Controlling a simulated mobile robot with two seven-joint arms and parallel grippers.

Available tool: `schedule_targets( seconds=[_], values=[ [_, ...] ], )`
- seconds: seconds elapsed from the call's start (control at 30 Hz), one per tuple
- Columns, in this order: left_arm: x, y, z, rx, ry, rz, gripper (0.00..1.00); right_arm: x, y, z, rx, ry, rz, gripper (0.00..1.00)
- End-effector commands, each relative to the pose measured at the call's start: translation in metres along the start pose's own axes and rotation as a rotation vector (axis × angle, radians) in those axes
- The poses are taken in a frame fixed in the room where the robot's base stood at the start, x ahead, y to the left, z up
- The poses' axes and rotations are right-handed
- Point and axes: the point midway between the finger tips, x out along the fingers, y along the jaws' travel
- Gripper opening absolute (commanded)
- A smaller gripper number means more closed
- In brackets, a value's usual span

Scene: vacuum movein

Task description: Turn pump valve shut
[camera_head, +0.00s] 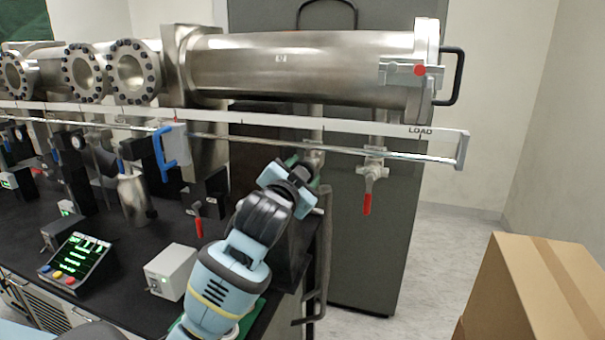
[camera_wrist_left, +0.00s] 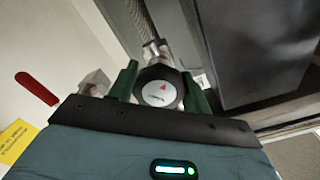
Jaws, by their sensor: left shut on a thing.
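The pump valve's round black knob (camera_wrist_left: 159,88) with a white cap and a red arrow sits between my left gripper's green fingers in the left wrist view. My left gripper (camera_wrist_left: 160,79) is shut on this knob, one finger on each side. In the head view my left gripper (camera_head: 304,172) is raised at the right end of the bench, below the rail. The knob is hidden there behind my gripper and wrist. A metal fitting and a ribbed hose (camera_wrist_left: 140,18) rise beyond the knob in the left wrist view. My right gripper is not in view.
A red-handled valve (camera_head: 368,196) hangs to the right of my left gripper. The steel chamber (camera_head: 290,65) and a white rail (camera_head: 300,122) run above. A grey control box (camera_head: 171,272) stands on the black bench. A cardboard box (camera_head: 530,295) is at the lower right.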

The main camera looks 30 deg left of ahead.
Motion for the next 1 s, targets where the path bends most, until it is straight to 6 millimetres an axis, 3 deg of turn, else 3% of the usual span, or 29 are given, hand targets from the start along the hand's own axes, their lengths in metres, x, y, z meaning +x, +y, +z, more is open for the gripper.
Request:
schedule_targets(
  seconds=[1.0],
  values=[
    [0.0002, -0.0035, -0.0011, 0.968, -0.002, 0.001, 0.26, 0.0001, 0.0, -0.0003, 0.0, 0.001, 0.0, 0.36]
  ],
)
